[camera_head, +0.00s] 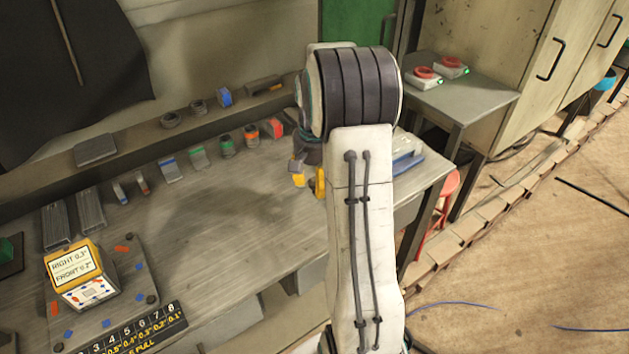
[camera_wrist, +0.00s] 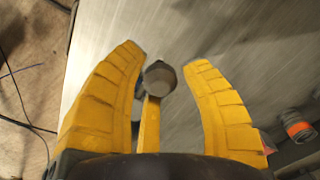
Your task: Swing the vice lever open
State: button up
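In the wrist view my gripper (camera_wrist: 165,68) has its two yellow fingers spread apart. Between them shows a round grey knob (camera_wrist: 160,77) on a narrow yellow bar (camera_wrist: 149,125), which looks like the vice lever. The knob lies closer to the left finger, with a clear gap to the right finger. Contact with the left finger cannot be told. In the head view my gripper (camera_head: 308,184) is partly hidden behind my arm, low over the bench's right part. The vice body cannot be made out in either view.
The grey workbench (camera_head: 230,240) holds a row of small coloured parts along its back. A yellow labelled block (camera_head: 75,272) sits on a plate at left. A blue-and-white object (camera_head: 405,160) lies right of my arm. An orange-banded part (camera_wrist: 298,128) shows in the wrist view.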

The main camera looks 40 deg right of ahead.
grip_shut()
jog(key=shift+s, duration=0.15)
jog(key=s+n, duration=0.1)
jog(key=n, duration=0.1)
jog(key=s+n+b, duration=0.1)
jog(key=s+n, duration=0.1)
jog(key=shift+d+f, duration=0.1)
jog(key=shift+d, duration=0.1)
jog(key=s+n, duration=0.1)
jog(key=s+d+n, duration=0.1)
jog(key=n, duration=0.1)
jog(key=s+n, duration=0.1)
jog(key=shift+d+n+b, duration=0.3)
jog(key=shift+b, duration=0.1)
jog(key=s+d+n, duration=0.1)
jog(key=n, duration=0.1)
jog(key=s+d+n, duration=0.1)
jog(key=n, duration=0.1)
jog(key=shift+d+n, duration=0.3)
jog(key=d+n, duration=0.2)
jog(key=shift+s+n+p, duration=0.3)
jog(key=shift+s+n, duration=0.05)
jog(key=shift+n, duration=0.05)
jog(key=shift+d+n, duration=0.65)
jog(key=shift+n, duration=0.35)
